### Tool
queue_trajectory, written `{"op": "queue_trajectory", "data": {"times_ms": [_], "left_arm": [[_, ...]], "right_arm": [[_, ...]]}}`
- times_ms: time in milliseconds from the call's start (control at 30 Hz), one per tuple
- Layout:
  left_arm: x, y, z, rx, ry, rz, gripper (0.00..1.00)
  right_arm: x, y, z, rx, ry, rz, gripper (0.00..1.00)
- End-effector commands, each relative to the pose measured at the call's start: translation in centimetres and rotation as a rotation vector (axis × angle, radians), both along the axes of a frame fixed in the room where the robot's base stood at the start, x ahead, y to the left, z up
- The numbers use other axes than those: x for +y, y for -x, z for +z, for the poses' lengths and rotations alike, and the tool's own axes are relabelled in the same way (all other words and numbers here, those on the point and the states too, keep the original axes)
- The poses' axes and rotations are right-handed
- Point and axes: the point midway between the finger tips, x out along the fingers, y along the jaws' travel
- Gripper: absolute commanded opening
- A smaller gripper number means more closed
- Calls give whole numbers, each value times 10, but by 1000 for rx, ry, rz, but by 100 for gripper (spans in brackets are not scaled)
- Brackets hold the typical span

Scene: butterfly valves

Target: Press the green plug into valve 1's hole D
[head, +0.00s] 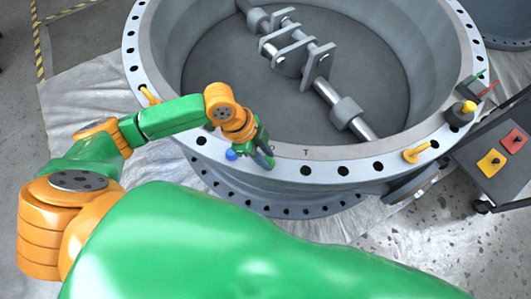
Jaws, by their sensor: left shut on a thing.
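Valve 1 appears to be the large grey ring valve (340,172), with a flange full of bolt holes and a shaft across its inside. My left gripper (263,158) is at the near part of the flange, left of a letter T marked on it. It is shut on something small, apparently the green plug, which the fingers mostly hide. I cannot tell whether its tip is in a hole or above it. The label of hole D is not readable. My right gripper is not in view.
A blue plug (231,154) sits on the flange just left of my gripper. Yellow pins (416,152) stand at the near right and left rim (150,96). A black and yellow piece (461,113) is on the right rim. A grey cart (495,150) stands at right.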

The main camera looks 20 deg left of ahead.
Motion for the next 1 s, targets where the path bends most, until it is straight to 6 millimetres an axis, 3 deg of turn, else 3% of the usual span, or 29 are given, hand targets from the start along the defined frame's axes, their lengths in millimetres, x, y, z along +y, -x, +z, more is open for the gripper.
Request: {"op": "queue_trajectory", "data": {"times_ms": [1000], "left_arm": [[0,0,-7,0,0,1,0]], "right_arm": [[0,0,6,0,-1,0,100]]}}
